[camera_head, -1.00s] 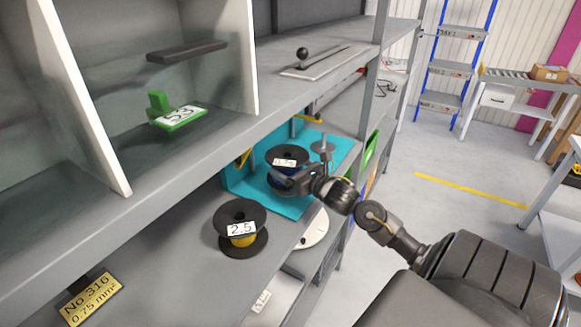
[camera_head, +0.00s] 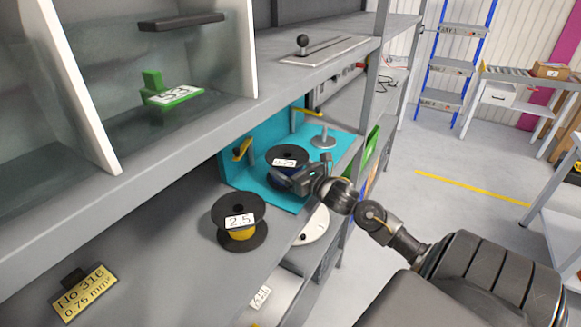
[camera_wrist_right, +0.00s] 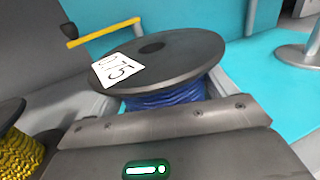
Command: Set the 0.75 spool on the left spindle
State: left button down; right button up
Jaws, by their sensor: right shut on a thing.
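The 0.75 spool (camera_head: 287,161) has black flanges, a blue winding and a white label. It is at the left part of the teal stand (camera_head: 294,203). My right gripper (camera_head: 290,181) is shut on it from the front right. In the right wrist view, the spool (camera_wrist_right: 165,62) sits between my fingers (camera_wrist_right: 165,97), its top flange facing up and its centre hole dark. No left spindle shows; the spool may hide it, and I cannot tell whether the spool is on it. The right spindle (camera_head: 323,139) is bare. My left gripper is not in view.
A 2.5 spool (camera_head: 239,222) with yellow winding stands on the grey shelf, left of the stand. A yellow sign (camera_head: 84,294) reads No 316, 0.75 mm². The upper shelf edge overhangs the stand.

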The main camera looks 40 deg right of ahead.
jog(key=shift+r, duration=0.1)
jog(key=o, duration=1.4)
jog(key=shift+c, duration=0.2)
jog(key=shift+s, duration=4.55)
